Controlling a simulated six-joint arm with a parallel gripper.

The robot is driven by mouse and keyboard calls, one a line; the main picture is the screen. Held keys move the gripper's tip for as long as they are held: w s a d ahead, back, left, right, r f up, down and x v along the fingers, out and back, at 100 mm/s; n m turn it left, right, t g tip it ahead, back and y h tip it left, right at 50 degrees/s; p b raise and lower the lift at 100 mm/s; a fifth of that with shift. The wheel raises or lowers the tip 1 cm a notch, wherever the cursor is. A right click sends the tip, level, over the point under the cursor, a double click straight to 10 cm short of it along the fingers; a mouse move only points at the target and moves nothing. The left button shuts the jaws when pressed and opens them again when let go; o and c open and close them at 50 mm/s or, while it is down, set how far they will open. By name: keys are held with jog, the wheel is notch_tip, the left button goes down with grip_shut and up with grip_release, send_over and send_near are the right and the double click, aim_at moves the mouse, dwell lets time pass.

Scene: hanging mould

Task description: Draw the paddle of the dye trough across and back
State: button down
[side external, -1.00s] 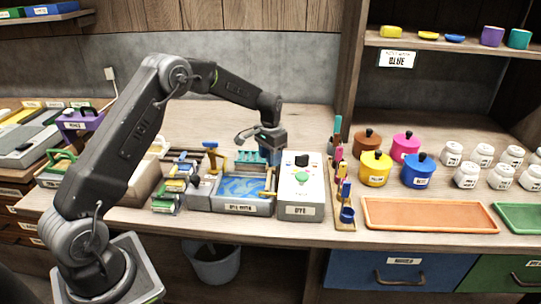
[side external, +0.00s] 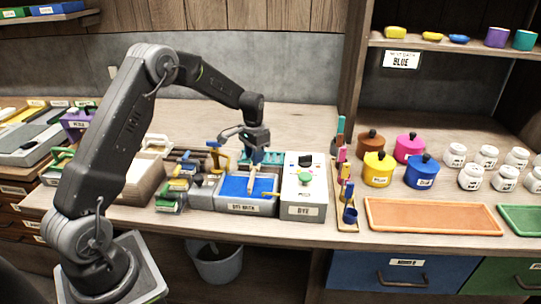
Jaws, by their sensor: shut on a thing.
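The dye trough (side external: 207,193) is a grey box labelled as a dye bath, with an even blue surface inside. A wooden paddle (side external: 252,182) stands at the right part of the trough, with a short crosspiece reaching to the right. My gripper (side external: 254,160) points down above the trough's right half and is shut on the top of the paddle. The fingertips are small and partly merge with the paddle, so the exact grip is hard to see.
A white control box (side external: 302,200) with a green knob stands right beside the trough. A teal rack (side external: 272,157) is behind. Lidded pots, including a blue one (side external: 422,172), and an orange tray (side external: 435,217) lie further right.

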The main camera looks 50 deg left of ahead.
jog(key=shift+s+a, duration=1.25)
jog(key=shift+a, duration=0.05)
jog(key=c, duration=0.8)
grip_release()
jog(key=shift+c, duration=0.2)
jog(key=shift+d, duration=0.1)
notch_tip(320, 180, up, 14)
